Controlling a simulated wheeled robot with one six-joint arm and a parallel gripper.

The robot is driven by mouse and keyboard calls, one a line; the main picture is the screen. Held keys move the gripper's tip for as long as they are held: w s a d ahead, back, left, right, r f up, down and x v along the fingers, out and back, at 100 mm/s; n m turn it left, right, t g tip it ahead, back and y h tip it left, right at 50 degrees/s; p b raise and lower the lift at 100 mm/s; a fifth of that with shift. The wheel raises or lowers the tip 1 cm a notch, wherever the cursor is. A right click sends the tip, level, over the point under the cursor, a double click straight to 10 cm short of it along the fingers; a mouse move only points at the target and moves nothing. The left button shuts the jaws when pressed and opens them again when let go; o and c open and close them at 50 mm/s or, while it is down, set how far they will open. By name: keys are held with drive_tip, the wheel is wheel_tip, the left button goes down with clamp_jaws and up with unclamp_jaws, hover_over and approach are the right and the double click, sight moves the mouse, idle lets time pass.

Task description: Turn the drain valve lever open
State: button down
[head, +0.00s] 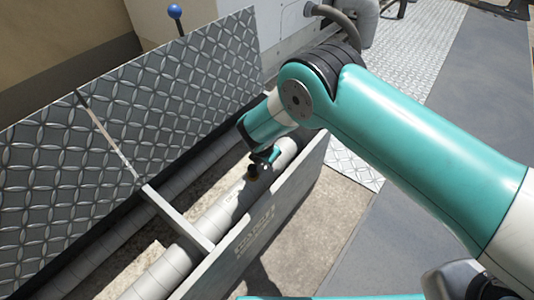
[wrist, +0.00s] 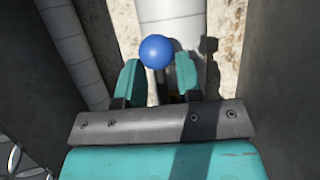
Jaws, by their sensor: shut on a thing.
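The drain valve lever shows in the wrist view as a round blue knob (wrist: 156,52) at the fingertips, with a dark part partly visible below it. My gripper (wrist: 158,80) has one teal finger on each side and is shut on the lever. In the head view my gripper (head: 264,160) reaches down into the trench, just above the light pipe. A small dark fitting (head: 254,170) shows at its tips there. The valve body is mostly hidden by my gripper, so I cannot tell the lever's exact angle.
Light wrapped pipes (head: 215,208) run along the trench, between a raised tread-plate cover (head: 170,90) and a grey side wall (head: 265,225). A crossbar (head: 180,220) spans the trench. Another blue ball knob (head: 174,11) stands behind the cover. Tread-plate flooring (head: 425,60) lies at right.

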drive_tip(key=shift+a, duration=0.2)
drive_tip(key=c, duration=0.8)
unclamp_jaws()
drive_tip(key=shift+d, duration=0.1)
drive_tip(key=shift+r, duration=0.1)
drive_tip(key=p+v, duration=0.8)
drive_tip(key=v, duration=0.9)
drive_tip(key=shift+r, duration=0.15)
